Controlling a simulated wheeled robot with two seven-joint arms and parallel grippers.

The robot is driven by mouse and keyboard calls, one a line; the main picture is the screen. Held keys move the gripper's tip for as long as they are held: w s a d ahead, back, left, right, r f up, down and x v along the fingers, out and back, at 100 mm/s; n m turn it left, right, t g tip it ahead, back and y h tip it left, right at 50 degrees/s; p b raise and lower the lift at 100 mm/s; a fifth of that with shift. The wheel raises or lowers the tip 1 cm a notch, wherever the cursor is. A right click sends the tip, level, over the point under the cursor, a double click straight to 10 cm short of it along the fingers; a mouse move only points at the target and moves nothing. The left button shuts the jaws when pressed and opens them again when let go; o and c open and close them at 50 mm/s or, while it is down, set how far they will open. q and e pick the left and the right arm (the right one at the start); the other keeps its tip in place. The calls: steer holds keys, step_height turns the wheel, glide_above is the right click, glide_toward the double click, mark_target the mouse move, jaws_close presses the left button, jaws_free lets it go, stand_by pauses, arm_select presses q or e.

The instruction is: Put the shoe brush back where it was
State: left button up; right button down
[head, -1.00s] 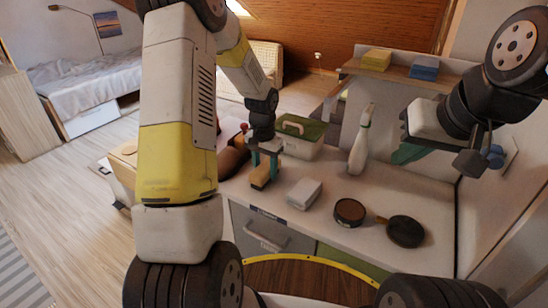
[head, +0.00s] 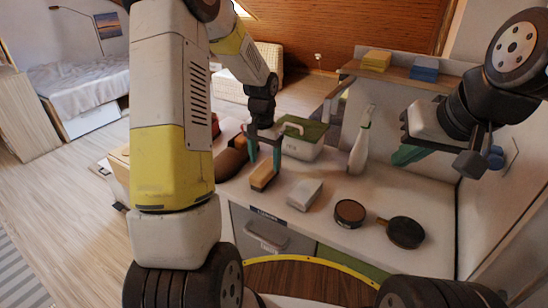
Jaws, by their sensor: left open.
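The shoe brush (head: 264,178), a small block with a tan-yellow top and darker underside, lies on the pale bench top (head: 325,235), left of a grey-white block. My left gripper (head: 265,164) is open just above and behind the brush, its teal fingers apart and pointing down. The fingers do not appear to grip it; whether a fingertip touches it is hard to tell. My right gripper (head: 409,154) is held at the upper right, over the bench and away from the brush; its finger gap is not clear.
Near the brush are a brown shoe (head: 231,163), the grey-white block (head: 304,194), a round dark tin (head: 349,213) and a dark round-headed item (head: 404,232). Behind stand a green-lidded box (head: 303,140) and a white bottle (head: 361,146). A grey drawer front (head: 265,234) is below.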

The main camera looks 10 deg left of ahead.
mark_target(265, 169)
arm_select(q)
steer(key=s+r+n+t, duration=0.1)
steer(key=s+r, duration=0.5)
steer(key=r, duration=0.4)
steer(key=s+r+n+t, duration=0.1)
steer(key=s+r+t, duration=0.1)
steer(key=s+r, duration=0.55)
steer(key=s+d+r+t+h, duration=0.1)
steer(key=s+r, duration=0.1)
steer(key=s, duration=0.3)
steer(key=s+d+r+n+t+h, duration=0.1)
steer(key=s+r, duration=0.1)
steer(key=s, duration=0.3)
steer(key=shift+s+d+r+t, duration=0.15)
steer(key=shift+s+r+t, duration=0.15)
steer(key=shift+t, duration=0.1)
